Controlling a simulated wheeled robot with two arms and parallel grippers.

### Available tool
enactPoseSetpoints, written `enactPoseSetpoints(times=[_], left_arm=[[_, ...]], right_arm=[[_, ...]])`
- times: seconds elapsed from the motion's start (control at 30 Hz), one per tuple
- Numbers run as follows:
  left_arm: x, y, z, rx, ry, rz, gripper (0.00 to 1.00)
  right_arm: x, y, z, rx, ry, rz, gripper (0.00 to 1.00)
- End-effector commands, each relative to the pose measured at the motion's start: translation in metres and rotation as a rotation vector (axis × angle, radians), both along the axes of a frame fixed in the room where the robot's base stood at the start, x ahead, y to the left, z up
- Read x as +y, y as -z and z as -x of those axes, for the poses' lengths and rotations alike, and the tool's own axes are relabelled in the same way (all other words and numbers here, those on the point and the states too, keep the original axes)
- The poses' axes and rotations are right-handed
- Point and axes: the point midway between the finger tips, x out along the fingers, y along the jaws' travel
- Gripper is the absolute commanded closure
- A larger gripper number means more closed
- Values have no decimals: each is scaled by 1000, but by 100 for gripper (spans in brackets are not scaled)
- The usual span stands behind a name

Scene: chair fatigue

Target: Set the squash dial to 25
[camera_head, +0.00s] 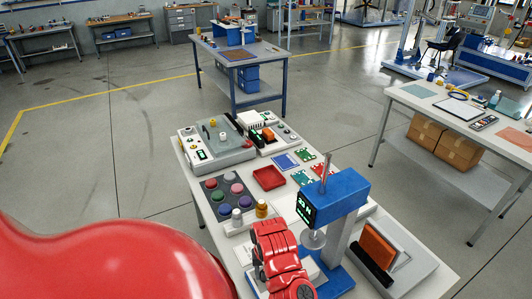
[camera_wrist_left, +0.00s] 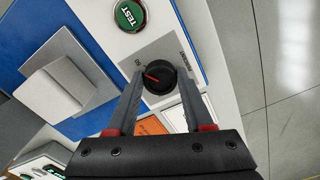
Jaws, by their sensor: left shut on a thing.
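In the left wrist view, the black round dial (camera_wrist_left: 160,80) with a red pointer mark sits on a grey label plate (camera_wrist_left: 147,55). The red mark points to the picture's left and slightly up. My right gripper is not in view.
A green TEST button (camera_wrist_left: 130,15) sits close to the dial. The press has a green-lit display (camera_head: 305,208) and a round metal foot (camera_head: 313,240). A red tray (camera_head: 269,178), a pad of coloured discs (camera_head: 228,190) and an orange block (camera_head: 378,245) share the bench.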

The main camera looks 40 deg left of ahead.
Motion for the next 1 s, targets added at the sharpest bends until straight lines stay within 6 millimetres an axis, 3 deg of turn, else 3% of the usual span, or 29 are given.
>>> enactPoseSetpoints(times=[0.33,1.0], left_arm=[[0,2,-1,0,-220,-3,100],[-2,1,-3,3,-857,1,100]], right_arm=[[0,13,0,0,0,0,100],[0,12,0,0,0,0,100]])
